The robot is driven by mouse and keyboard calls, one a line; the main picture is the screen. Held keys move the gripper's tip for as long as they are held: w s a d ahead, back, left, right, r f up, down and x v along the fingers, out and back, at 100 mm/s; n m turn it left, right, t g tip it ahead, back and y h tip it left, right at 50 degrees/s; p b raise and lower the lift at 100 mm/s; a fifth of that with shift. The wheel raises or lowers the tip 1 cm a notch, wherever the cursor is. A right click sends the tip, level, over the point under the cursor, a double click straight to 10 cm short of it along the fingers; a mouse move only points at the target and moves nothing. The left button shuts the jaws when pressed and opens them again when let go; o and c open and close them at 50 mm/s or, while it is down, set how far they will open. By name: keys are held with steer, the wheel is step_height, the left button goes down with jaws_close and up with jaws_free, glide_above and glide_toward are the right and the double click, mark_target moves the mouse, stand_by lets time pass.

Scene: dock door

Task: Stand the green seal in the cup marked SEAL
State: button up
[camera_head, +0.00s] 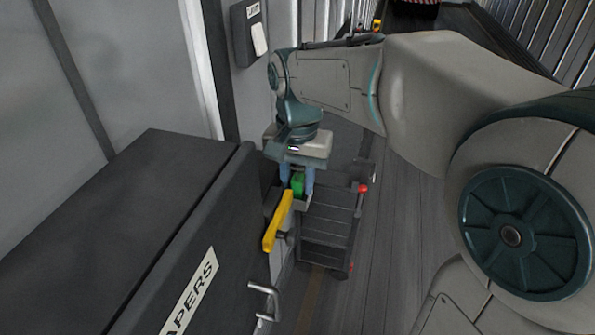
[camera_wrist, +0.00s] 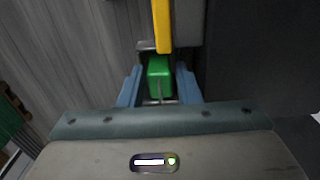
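The green seal (camera_head: 298,184) is a small green block between the two blue fingers of my gripper (camera_head: 297,178). It also shows in the wrist view (camera_wrist: 159,78), where dark gaps separate it from both fingers of my gripper (camera_wrist: 159,85), so the fingers look open around it. A light grey metal holder (camera_head: 301,204) shows just below the seal, and its grey edges (camera_wrist: 147,46) show around the seal in the wrist view. The seal seems to be in or just above this holder; its base is hidden. No SEAL marking is readable.
A yellow bar (camera_head: 278,221) sticks out close beside the fingers. A dark cabinet (camera_head: 110,215) with a partly cut-off label ending in "APERS" stands at left, with a metal handle (camera_head: 264,300). A dark cart (camera_head: 328,228) with red knobs stands right of the gripper. Floor at right is clear.

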mark_target(298, 178)
step_height(298, 178, up, 12)
steer(key=s+d+f+n+t, duration=0.3)
steer(key=s+d+f, duration=0.9)
steer(key=f, duration=0.4)
steer(key=shift+s+n+t, duration=0.3)
steer(key=shift+n+t, duration=0.1)
steer(key=shift+n, duration=0.1)
stand_by(0.6)
